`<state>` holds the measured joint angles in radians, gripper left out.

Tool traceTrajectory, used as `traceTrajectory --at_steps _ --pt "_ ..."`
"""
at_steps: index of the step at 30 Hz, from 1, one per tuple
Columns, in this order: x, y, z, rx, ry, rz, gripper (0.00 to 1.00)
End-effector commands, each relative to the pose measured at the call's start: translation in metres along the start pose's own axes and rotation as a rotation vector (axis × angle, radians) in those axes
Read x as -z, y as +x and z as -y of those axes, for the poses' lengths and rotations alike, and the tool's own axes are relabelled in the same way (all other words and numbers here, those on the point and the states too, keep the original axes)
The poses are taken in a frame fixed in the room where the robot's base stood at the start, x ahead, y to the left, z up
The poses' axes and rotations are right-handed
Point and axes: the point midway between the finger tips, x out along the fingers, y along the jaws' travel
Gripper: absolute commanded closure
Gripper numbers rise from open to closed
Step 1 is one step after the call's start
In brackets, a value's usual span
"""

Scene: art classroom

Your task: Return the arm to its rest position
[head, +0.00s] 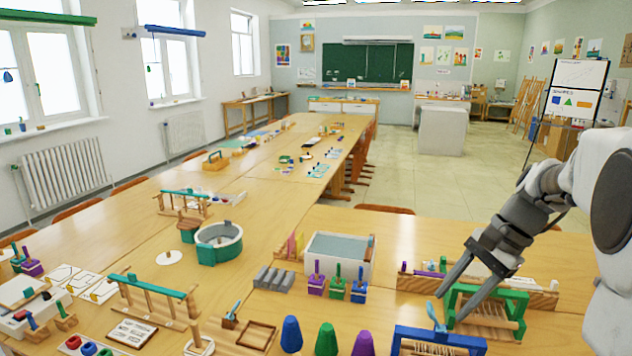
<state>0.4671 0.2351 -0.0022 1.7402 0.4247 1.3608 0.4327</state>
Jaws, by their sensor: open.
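My arm reaches in from the right edge of the head view and slopes down to the left over the table. My gripper (452,304) is open, its two grey fingers apart and pointing down to the left. I see nothing held between them. The fingertips overlap the green frame (521,300) in the picture; I cannot tell whether they touch it. The arm hides part of the table's right side.
The wooden table (290,206) carries a blue frame (437,341), coloured cones (326,340), a grey-blue tray (340,250) and a round green container (218,243). An easel stand (577,88) is behind the arm. Open floor (440,178) lies right of the long table.

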Motion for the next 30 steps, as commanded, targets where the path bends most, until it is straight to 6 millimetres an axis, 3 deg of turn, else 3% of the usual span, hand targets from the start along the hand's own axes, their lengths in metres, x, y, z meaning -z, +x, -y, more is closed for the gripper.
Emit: traceTrajectory --at_steps 1,6,15,24,30 --pt "-0.018 -0.006 0.001 -0.010 -0.064 -0.040 0.50" --pt "-0.064 -0.013 -0.006 -0.044 -0.268 -0.164 0.50" --pt "-0.131 -0.020 -0.032 -0.089 -0.641 -0.375 0.50" --pt "-0.176 -0.011 -0.073 -0.141 -0.969 -0.553 0.50" --pt "-0.187 -0.004 -0.090 -0.164 -1.084 -0.619 0.50"
